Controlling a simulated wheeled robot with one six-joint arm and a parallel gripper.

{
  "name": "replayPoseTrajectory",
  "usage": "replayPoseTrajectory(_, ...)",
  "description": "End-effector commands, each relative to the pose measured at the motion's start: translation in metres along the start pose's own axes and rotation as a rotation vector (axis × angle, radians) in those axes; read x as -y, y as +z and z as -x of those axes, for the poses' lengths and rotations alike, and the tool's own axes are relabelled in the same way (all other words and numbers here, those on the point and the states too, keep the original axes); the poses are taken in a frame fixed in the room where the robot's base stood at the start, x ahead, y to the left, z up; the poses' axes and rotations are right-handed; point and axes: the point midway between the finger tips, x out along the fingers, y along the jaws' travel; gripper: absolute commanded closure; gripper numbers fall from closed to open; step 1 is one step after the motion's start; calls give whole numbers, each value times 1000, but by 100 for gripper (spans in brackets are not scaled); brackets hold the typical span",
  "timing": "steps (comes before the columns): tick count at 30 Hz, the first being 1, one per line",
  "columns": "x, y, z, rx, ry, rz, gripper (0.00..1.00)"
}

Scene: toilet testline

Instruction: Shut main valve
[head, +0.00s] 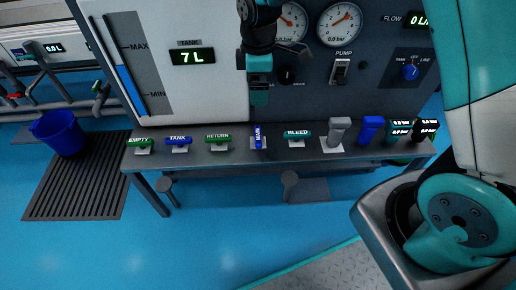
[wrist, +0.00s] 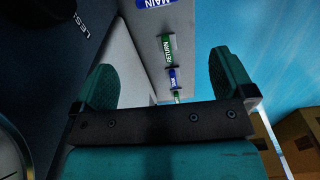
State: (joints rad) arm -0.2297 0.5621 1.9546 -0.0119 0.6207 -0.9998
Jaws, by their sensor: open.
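The main valve (head: 258,136) has a blue handle marked MAIN and sits on the grey bench. Its handle points front to back, while the neighbouring handles lie sideways. My gripper (head: 259,97) hangs above and behind the handle, in front of the panel, and is apart from it. In the wrist view my gripper (wrist: 166,80) is open, with two teal fingers wide apart and nothing between them. The MAIN handle (wrist: 156,3) shows only partly, at the top edge beyond the fingers.
The EMPTY (head: 140,142), TANK (head: 178,140) and RETURN (head: 217,138) valves stand left of it, and BLEED (head: 297,134) stands right. The panel with gauges (head: 339,24) and pump switch (head: 340,71) rises close behind. A blue bucket (head: 58,132) stands at left.

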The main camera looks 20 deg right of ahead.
Motion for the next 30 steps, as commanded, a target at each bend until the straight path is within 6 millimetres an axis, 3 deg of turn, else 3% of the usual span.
replayPoseTrajectory(1, -3, 0, -12, 5, 1, 10, 0)
replayPoseTrajectory(8, -5, 1, -37, 12, 0, 22, 0)
replayPoseTrajectory(24, -5, 2, -157, 12, -1, 20, 0)
replayPoseTrajectory(30, -5, 2, -181, 11, 1, 20, 0)
